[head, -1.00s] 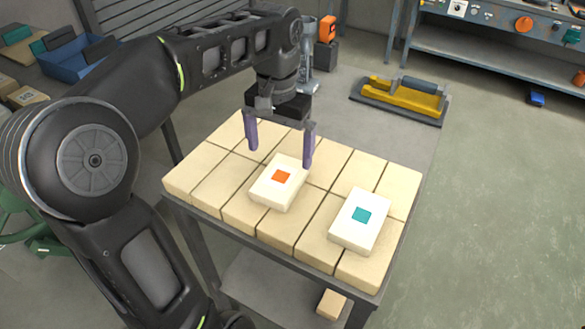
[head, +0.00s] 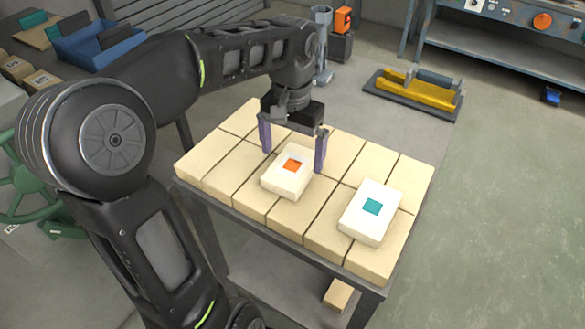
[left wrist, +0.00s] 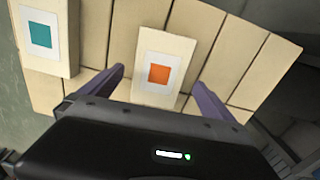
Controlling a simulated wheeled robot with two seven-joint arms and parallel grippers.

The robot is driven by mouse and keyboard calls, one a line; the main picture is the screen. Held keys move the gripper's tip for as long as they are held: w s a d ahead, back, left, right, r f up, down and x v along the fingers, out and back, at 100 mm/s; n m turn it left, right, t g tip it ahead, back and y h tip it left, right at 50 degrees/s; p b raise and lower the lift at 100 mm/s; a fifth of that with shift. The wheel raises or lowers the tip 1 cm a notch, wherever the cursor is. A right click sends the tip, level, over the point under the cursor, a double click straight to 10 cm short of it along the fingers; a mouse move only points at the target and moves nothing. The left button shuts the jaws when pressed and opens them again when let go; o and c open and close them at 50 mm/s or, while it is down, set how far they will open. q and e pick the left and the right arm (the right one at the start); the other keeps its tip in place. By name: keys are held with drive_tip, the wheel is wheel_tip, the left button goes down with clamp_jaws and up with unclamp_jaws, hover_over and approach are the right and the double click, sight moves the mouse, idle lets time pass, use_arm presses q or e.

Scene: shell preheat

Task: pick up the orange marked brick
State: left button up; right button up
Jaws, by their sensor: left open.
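The orange marked brick (head: 279,187) is a white block with an orange square on top, lying on a bed of cream bricks. It also shows in the left wrist view (left wrist: 146,92). My left gripper (head: 292,161) is open, its purple fingers pointing down at the brick's far side, one toward each side. In the left wrist view the brick lies between the two fingers (left wrist: 158,77), with a gap at each side. Whether the fingertips reach below its top I cannot tell. My right gripper is not in view.
A similar white brick with a teal square (head: 365,226) lies to the right on the same cream bricks (head: 225,180). A yellow tool on a dark base (head: 410,92) is beyond the table. A blue bin (head: 100,46) stands at the back left.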

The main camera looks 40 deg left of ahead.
sight(293, 165)
use_arm(q)
drive_tip(key=shift+f, duration=1.95)
drive_tip(key=shift+c, duration=0.2)
drive_tip(key=c, duration=1.7)
drive_tip(key=shift+r, duration=0.2)
wheel_tip(293, 165, up, 7)
drive_tip(key=shift+w+f, duration=0.1)
wheel_tip(293, 165, up, 3)
drive_tip(key=shift+p, duration=1.25)
